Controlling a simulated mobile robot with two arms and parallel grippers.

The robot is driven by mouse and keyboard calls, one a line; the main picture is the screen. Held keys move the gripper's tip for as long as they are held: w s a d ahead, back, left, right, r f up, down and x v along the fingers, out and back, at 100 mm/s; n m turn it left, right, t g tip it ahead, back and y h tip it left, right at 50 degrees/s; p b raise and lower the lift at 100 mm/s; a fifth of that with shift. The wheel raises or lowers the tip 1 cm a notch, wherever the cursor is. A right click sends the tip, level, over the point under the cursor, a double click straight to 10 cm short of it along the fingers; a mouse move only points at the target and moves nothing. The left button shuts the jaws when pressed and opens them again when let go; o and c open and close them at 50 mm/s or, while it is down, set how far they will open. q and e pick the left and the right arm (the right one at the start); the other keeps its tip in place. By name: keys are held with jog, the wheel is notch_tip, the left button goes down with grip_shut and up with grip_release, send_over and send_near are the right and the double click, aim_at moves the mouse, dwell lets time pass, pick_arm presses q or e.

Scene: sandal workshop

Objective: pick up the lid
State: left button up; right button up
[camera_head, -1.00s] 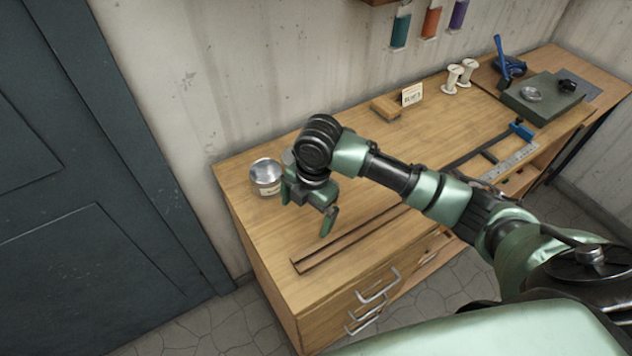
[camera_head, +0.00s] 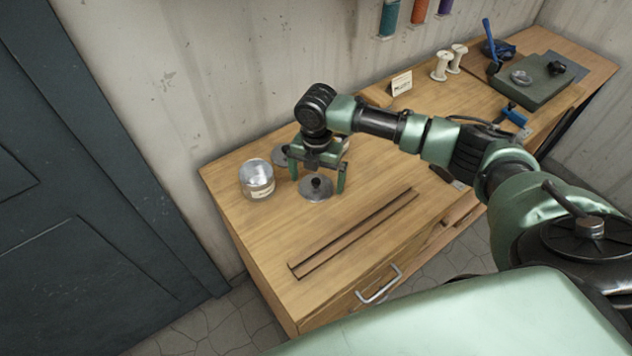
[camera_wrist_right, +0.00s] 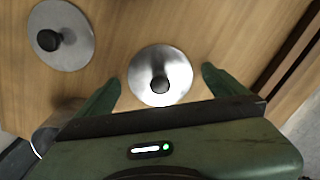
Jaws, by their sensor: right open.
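A round silver metal lid (camera_head: 314,193) with a black knob lies flat on the wooden bench. In the right wrist view this lid (camera_wrist_right: 160,70) is centred between the fingertips. My right gripper (camera_head: 317,183) is open and points down over it, one finger on each side; the fingers (camera_wrist_right: 161,76) look apart from its rim. A second similar lid (camera_head: 280,157) lies behind, partly hidden by the gripper; it shows at upper left in the wrist view (camera_wrist_right: 66,50). My left gripper is not in view.
A labelled glass jar (camera_head: 257,182) with silvery contents stands left of the lids. Dark strips (camera_head: 355,235) lie in front, toward the drawer edge. A small card (camera_head: 401,83), thread spools (camera_head: 441,66) and a green block (camera_head: 540,88) stand farther right. The wall is behind.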

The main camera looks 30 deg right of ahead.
jog(key=shift+f, duration=0.25)
jog(key=c, duration=1.3)
